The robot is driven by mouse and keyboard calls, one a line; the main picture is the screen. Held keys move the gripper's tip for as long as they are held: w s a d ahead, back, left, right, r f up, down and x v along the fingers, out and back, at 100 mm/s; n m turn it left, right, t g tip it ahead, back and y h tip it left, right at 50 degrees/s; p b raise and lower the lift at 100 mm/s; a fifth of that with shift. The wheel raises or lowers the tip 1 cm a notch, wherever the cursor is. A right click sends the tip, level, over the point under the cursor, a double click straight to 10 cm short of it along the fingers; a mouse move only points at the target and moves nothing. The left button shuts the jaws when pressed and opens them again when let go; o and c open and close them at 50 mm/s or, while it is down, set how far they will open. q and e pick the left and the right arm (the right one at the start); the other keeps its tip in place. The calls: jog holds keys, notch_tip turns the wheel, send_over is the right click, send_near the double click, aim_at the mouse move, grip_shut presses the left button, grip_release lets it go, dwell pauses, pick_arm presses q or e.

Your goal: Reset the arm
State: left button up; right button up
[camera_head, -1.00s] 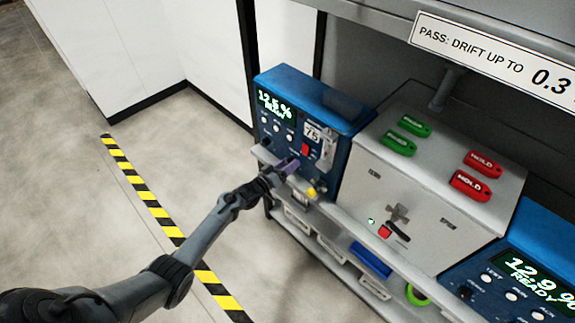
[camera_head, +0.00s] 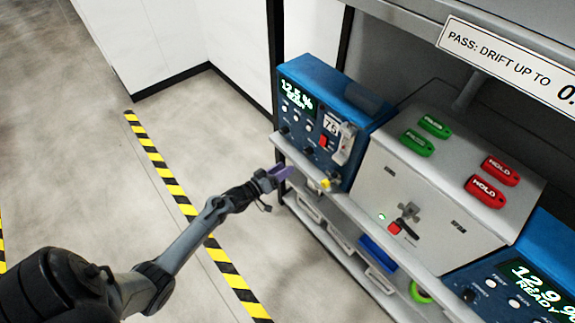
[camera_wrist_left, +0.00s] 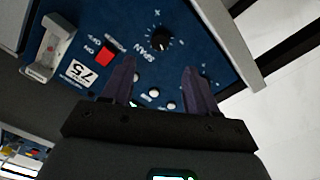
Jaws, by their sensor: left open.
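My left gripper (camera_head: 284,174) is in front of the left blue analyser (camera_head: 310,115), off the edge of its shelf. In the left wrist view its two purple fingers (camera_wrist_left: 158,85) are spread apart with nothing between them. Beyond the fingers the wrist view shows the analyser's blue panel (camera_wrist_left: 205,30), with a black SPAN knob (camera_wrist_left: 162,39), a red switch (camera_wrist_left: 104,56) and small white buttons, partly hidden by the fingers. The analyser's screen reads READY in the head view. My right gripper is not in view.
A grey box (camera_head: 430,195) on the shelf carries two green tags (camera_head: 418,142) and two red HOLD tags (camera_head: 486,191). Another blue analyser (camera_head: 525,285) stands at the right. Bins (camera_head: 340,240) sit below the shelf. Open floor with striped tape (camera_head: 165,180) lies left.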

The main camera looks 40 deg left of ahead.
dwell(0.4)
pick_arm(q)
jog(key=s+d+f+g, duration=0.1)
jog(key=s+d+f, duration=0.2)
jog(key=s+f, duration=0.25)
jog(key=s+d+r+m+g+h, duration=0.25)
jog(key=s+d, duration=0.35)
jog(key=d, duration=0.7)
jog(key=s+d+r+m+g+y+p, duration=0.1)
jog(key=s+d+r+m+g+y, duration=0.15)
jog(key=s+r+g, duration=0.45)
jog(key=s+d+r+m+g+y, duration=0.2)
jog(key=s+r+m+g, duration=0.15)
jog(key=s, duration=0.55)
notch_tip(320, 180, up, 29)
jog(key=p, duration=2.8)
jog(key=shift+a+n+p, duration=0.2)
jog(key=shift+n+p, duration=0.1)
jog(key=shift+n, duration=0.05)
